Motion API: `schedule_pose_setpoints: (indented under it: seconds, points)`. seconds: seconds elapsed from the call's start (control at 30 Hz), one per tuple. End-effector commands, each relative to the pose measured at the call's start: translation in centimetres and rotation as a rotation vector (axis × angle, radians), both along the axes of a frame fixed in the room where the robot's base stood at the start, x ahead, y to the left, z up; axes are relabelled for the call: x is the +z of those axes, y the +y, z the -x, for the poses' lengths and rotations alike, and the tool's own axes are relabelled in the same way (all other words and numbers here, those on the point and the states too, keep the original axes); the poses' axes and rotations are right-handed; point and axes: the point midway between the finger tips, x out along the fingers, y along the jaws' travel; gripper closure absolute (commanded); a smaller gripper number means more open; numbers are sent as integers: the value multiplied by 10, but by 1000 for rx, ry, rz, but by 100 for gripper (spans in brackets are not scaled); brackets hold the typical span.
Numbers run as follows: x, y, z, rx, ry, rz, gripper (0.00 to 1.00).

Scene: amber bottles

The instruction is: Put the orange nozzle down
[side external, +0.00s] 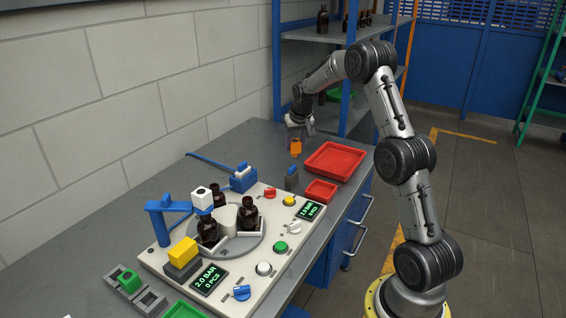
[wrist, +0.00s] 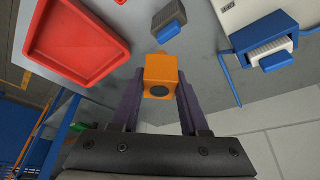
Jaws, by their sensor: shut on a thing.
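The orange nozzle (side external: 296,146) is a small block held at the tips of my gripper (side external: 297,138), above the grey bench near its far end. In the wrist view the nozzle (wrist: 160,76) shows an orange face with a dark round hole, between the two dark fingers of my gripper (wrist: 159,98). The fingers are shut on it. In the side view it hangs below the fingers and appears clear of the bench top, though the exact gap is hard to tell.
A large red tray (side external: 335,142) lies right of the nozzle, with a smaller red tray (side external: 321,201) nearer. A grey block with a blue part (side external: 291,179) stands just in front. A blue-and-grey fixture (side external: 243,180) stands left. The white machine panel (side external: 165,263) holds amber bottles (side external: 249,214). Blue shelving (side external: 277,70) rises behind.

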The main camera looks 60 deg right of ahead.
Motion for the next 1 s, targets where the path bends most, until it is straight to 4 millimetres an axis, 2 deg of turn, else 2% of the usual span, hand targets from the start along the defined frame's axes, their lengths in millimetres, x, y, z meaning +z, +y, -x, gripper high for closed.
schedule_pose_setpoints:
  seconds: [0.3, 0.5, 0.63, 0.87, 1.0]
  points:
    - [-27, -37, -47, -1, -2, 0, 100]
    - [-61, -52, -67, -1, 0, -1, 100]
    - [-72, -59, -75, -1, 0, 0, 100]
    - [-81, -63, -81, -1, 0, 0, 100]
    - [-97, -64, -83, -1, 2, -2, 100]
